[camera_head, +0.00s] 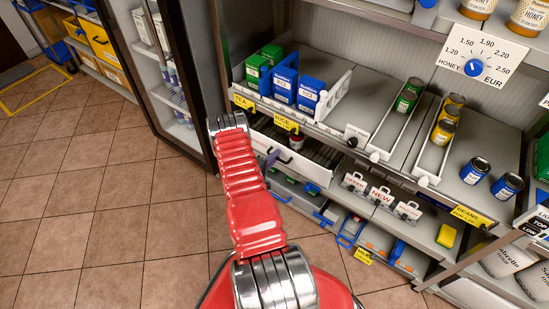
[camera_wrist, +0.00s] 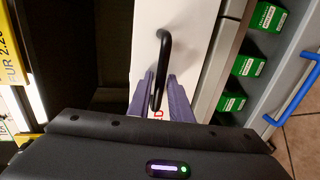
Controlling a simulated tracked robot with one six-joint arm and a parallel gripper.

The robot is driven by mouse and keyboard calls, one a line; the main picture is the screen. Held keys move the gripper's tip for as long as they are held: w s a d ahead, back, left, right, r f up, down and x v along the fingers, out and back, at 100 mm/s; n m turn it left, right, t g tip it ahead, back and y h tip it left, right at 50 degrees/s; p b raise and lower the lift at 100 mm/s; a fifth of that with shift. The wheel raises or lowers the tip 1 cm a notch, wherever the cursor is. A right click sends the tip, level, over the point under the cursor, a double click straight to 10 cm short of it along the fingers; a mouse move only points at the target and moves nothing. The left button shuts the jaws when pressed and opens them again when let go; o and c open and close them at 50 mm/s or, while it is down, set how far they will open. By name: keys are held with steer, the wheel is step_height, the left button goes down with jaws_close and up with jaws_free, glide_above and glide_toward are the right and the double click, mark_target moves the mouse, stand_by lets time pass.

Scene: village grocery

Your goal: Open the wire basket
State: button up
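The wire basket (camera_head: 300,166) is the pull-out unit under the upper shelf, with a white front panel and a dark slatted inside in the head view. Its white front also shows in the wrist view (camera_wrist: 200,30). A black bar handle (camera_wrist: 164,50) stands out from that front. My gripper (camera_wrist: 160,85) has two purple fingers, one on each side of the handle, with a gap between them. The fingers look apart; I cannot tell whether either touches the handle. In the head view my gripper (camera_head: 272,158) is small and partly hidden by my red arm.
A glass-doored cooler (camera_head: 182,75) stands left of the shelves. Blue boxes (camera_head: 298,86), green boxes and cans stand on the shelf above. Lower shelves hold small goods and a blue-handled rack (camera_head: 350,231). The tiled floor (camera_head: 90,210) at left is clear.

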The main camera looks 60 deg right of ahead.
jaws_close()
steer(key=shift+a+f, duration=0.1)
steer(key=shift+a, duration=0.05)
stand_by(0.4)
